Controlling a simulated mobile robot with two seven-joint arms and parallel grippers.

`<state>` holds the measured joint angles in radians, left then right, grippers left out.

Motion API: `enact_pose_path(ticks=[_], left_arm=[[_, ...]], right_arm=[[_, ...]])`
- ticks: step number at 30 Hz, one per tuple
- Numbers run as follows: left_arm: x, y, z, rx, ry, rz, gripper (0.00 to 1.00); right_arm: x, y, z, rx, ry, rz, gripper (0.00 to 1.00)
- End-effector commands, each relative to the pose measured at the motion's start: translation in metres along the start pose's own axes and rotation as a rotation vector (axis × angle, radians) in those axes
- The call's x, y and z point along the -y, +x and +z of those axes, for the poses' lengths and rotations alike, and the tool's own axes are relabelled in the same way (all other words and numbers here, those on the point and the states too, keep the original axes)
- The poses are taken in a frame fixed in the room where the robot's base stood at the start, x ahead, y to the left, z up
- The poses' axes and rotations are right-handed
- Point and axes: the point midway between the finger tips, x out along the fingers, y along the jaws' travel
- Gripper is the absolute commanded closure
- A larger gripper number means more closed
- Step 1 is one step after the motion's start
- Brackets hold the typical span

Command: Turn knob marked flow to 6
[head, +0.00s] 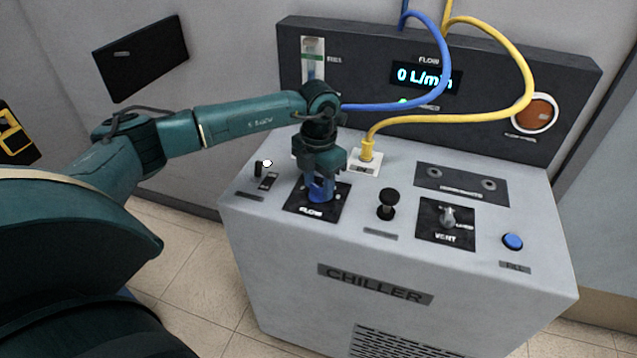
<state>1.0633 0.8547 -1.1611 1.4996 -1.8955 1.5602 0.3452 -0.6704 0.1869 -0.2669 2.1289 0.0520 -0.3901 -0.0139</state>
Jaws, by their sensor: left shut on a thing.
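The flow knob (321,190) is blue and stands on a dark plate marked FLOW (300,207) on top of the grey chiller. My left gripper (321,178) points down from above and is shut on the blue knob. The gripper hides the upper part of the knob and any scale behind it, so its setting cannot be read. The display (425,77) on the back panel reads 0 L/min under the word FLOW. My right gripper is not in view.
A yellow hose (440,116) and a blue hose (400,105) run close behind my left gripper. A black knob (387,204), a VENT valve (447,217) and a blue button (512,241) stand to the right. A small switch (268,181) is to the left.

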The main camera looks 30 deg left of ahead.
Motion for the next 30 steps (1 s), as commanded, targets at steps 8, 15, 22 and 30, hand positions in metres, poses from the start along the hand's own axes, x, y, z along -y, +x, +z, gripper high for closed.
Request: enact_pose_path(ticks=[8,15,22,30], left_arm=[[0.000,0.001,0.001,0.002,0.249,0.001,0.81],[0.001,0.001,0.000,0.002,0.477,0.000,0.81],[0.001,0.001,0.000,0.002,0.695,0.000,0.81],[0.001,0.001,0.000,0.003,0.951,0.001,0.81]], right_arm=[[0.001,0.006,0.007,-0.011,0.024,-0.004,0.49],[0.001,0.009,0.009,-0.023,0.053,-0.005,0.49],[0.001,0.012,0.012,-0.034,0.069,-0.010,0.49],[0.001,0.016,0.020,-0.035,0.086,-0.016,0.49]])
